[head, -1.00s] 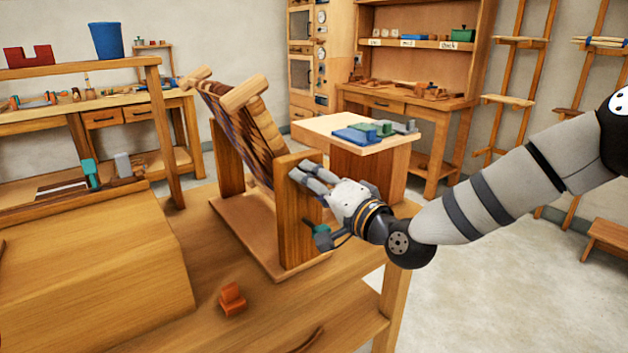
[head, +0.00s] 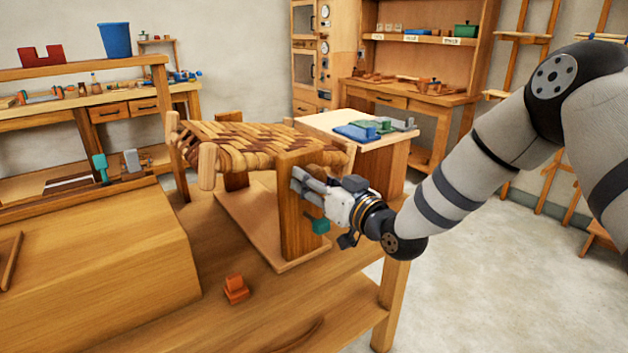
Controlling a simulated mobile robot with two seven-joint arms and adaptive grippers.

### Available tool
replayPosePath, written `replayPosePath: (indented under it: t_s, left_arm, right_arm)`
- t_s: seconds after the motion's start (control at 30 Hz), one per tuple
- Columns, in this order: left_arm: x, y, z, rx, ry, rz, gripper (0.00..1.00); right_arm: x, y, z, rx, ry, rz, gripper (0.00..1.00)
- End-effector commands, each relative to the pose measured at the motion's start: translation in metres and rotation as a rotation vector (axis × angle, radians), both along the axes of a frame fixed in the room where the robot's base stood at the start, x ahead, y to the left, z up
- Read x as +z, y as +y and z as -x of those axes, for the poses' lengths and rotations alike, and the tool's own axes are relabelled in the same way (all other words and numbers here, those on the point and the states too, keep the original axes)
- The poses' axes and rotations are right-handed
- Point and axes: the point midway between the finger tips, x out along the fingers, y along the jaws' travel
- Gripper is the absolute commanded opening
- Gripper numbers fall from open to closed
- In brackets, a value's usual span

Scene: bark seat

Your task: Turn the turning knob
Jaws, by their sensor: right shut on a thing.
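The woven bark seat (head: 235,145) is held between upright wooden posts on a base board, and it now lies nearly level. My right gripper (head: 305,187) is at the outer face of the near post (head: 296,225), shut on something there. What it grips, likely the turning knob, is hidden behind its fingers. A small green piece (head: 320,226) shows just below the gripper at the post. My left gripper is not in view.
The stand is on a wooden workbench (head: 260,310). A small orange block (head: 235,288) lies in front of it. A side table (head: 340,125) with blue, green and grey pieces stands close behind my right gripper. Open floor lies to the right.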

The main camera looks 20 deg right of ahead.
Motion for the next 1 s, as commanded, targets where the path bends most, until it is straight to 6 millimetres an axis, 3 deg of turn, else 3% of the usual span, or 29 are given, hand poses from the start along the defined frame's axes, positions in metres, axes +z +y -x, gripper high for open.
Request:
replayPosePath:
  t_s: [0.4, 0.97, 1.0]
  left_arm:
    - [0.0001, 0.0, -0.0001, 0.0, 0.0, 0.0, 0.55]
    - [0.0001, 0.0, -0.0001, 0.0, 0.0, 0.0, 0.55]
    - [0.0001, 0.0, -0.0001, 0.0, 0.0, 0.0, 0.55]
  right_arm:
    - [0.0018, -0.0007, -0.0007, -0.001, -0.065, 0.168, 0.12]
    - [0.0021, -0.0006, -0.0007, -0.001, -0.075, 0.192, 0.12]
    - [0.0021, -0.0006, -0.0007, -0.001, -0.075, 0.192, 0.45]
